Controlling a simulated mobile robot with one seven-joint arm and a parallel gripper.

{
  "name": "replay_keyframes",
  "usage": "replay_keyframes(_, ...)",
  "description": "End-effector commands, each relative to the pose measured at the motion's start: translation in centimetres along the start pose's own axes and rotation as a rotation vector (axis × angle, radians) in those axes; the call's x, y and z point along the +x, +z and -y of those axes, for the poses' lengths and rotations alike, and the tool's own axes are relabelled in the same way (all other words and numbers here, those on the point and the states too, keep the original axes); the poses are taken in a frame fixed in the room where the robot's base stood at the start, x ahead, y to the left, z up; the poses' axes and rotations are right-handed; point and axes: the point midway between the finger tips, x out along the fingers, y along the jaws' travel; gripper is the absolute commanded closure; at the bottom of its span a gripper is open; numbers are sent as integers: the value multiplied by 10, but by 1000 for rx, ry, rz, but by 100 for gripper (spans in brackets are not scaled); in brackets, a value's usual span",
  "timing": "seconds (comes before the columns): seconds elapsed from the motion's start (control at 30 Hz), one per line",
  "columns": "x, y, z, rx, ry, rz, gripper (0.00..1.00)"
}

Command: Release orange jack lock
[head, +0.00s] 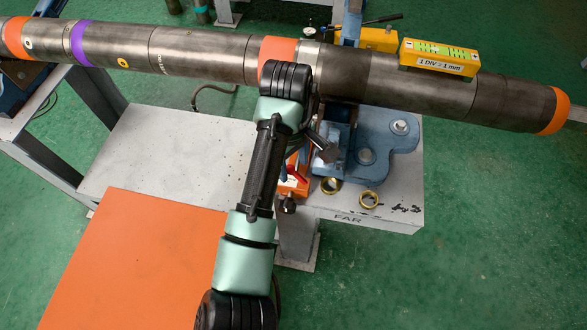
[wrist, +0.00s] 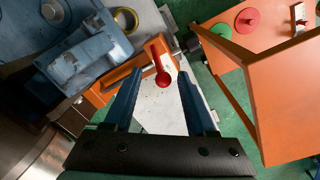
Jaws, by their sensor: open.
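The orange jack (wrist: 112,86) sits beside the blue vise casting in the wrist view. Its red lever (wrist: 156,56), with a rounded end, points toward my gripper (wrist: 159,72). The gripper's two blue fingers are open, and the lever's rounded end appears in the gap between their tips. I cannot tell whether either finger touches it or how deep the lever lies. In the head view the orange jack (head: 292,187) and red lever (head: 297,174) show only partly beside my arm, which hides most of the gripper.
A long steel pipe (head: 200,52) crosses above, bearing a yellow level (head: 438,57).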

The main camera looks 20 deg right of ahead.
Motion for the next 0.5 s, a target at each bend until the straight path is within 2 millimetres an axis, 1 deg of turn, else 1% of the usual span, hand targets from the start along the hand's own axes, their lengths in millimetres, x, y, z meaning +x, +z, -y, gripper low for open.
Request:
replay_keyframes(0.03,7,0,0,-1,-1,0,44)
replay_keyframes(0.1,14,0,1,-1,-1,0,44)
replay_keyframes(0.2,18,0,0,-1,1,-1,44)
replay_keyframes(0.5,20,0,0,0,1,-1,44)
